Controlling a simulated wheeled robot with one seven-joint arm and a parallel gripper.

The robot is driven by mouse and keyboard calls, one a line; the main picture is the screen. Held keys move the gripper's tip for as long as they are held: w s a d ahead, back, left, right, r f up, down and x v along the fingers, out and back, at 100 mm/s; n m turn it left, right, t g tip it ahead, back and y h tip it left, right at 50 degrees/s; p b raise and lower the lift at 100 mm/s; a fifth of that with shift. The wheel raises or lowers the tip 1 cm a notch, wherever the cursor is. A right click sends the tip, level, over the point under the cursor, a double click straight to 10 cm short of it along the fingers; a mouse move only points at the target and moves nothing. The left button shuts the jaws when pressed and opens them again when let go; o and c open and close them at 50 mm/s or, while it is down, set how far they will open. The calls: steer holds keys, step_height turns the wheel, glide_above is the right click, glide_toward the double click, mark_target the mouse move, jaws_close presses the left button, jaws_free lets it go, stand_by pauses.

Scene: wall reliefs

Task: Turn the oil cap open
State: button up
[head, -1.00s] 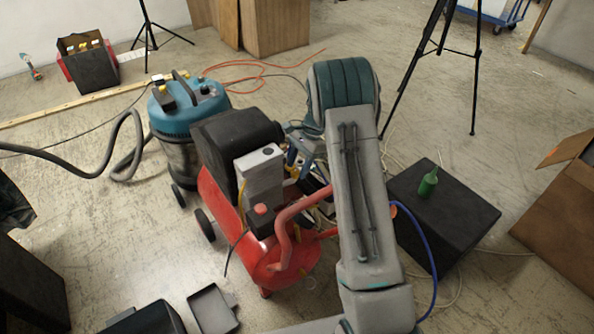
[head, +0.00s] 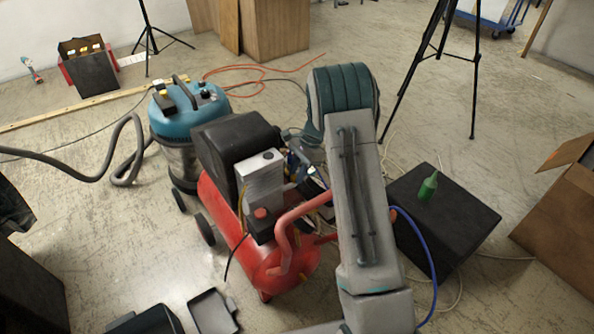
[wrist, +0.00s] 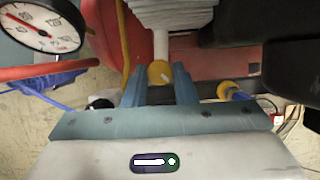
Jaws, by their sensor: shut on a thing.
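The oil cap (wrist: 160,73) is a small yellow round cap below the grey finned block of the red air compressor (head: 224,212). My gripper (wrist: 160,77) has one blue-grey finger on each side of the cap and is shut on it. How far the cap is turned cannot be told. In the head view my arm reaches down to the compressor, and the cap cannot be made out there.
A pressure gauge (wrist: 40,25) and a red pipe lie left of my gripper in the wrist view. A blue vacuum (head: 188,112) stands left of the compressor. A black box (head: 455,222) with a green bottle (head: 428,186) stands at right.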

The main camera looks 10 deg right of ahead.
steer(key=m+p, duration=0.1)
steer(key=m+t+p, duration=0.1)
steer(key=m, duration=0.1)
steer(key=m+p, duration=0.1)
steer(key=shift+s+r+m+t, duration=0.15)
steer(key=shift+s+m+t, duration=0.15)
steer(key=shift+t, duration=0.1)
steer(key=shift+m+t+p, duration=0.7)
steer(key=shift+m+p, duration=0.4)
steer(key=shift+m, duration=1)
steer(key=o, duration=1)
steer(key=shift+s+d+r, duration=0.1)
steer(key=shift+d+r, duration=0.05)
steer(key=shift+r, duration=0.2)
steer(key=p+v, duration=0.3)
steer(key=v, duration=0.9)
steer(key=shift+s+d+r+p, duration=0.15)
steer(key=shift+s+r+p, duration=0.05)
steer(key=shift+r+p, duration=0.2)
steer(key=shift+f, duration=0.1)
